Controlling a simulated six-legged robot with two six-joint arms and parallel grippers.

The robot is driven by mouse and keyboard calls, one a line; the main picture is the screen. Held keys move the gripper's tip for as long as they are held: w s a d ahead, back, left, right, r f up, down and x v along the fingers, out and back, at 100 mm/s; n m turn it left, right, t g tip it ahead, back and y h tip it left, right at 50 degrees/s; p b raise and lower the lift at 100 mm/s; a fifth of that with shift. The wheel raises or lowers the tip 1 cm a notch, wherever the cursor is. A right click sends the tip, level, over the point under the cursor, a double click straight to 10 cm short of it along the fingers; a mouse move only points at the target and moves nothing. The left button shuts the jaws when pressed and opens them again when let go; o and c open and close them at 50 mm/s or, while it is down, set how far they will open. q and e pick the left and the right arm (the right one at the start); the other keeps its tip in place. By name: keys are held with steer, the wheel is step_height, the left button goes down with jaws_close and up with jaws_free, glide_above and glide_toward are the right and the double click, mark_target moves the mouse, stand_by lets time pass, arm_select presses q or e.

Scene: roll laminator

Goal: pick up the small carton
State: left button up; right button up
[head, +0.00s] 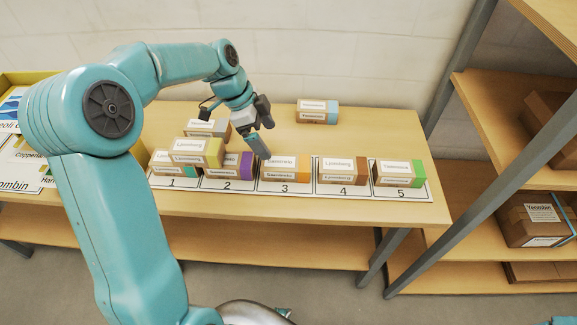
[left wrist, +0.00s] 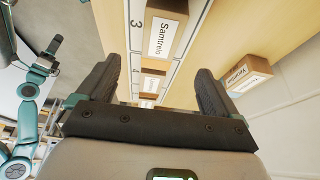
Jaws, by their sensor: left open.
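Several small cartons stand on the table, and I cannot tell which one the task means. An orange-ended carton (head: 284,166) is in slot 3; it also shows beyond my fingers in the left wrist view (left wrist: 167,32). A blue-ended carton (head: 317,111) stands alone at the back; it shows at right in the left wrist view (left wrist: 248,74). My left gripper (head: 262,128) is open and empty, above and behind slot 3, apart from the cartons. Its two fingers show in the left wrist view (left wrist: 158,85). My right gripper (left wrist: 54,45) is small at the left there; its jaws are unclear.
A yellow-ended carton (head: 198,151) sits raised over slots 1 and 2, by a purple-ended carton (head: 229,165). Brown-ended (head: 343,171) and green-ended (head: 399,173) cartons fill slots 4 and 5. A shelf rack (head: 470,110) stands right. The table's back right is clear.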

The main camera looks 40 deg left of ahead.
mark_target(284, 162)
arm_select(q)
steer(key=x, duration=0.6)
steer(key=shift+x, duration=0.95)
steer(key=p+x, duration=0.1)
steer(key=x, duration=0.3)
steer(key=shift+w+d, duration=0.1)
steer(key=shift+f, duration=0.25)
steer(key=c, duration=1.1)
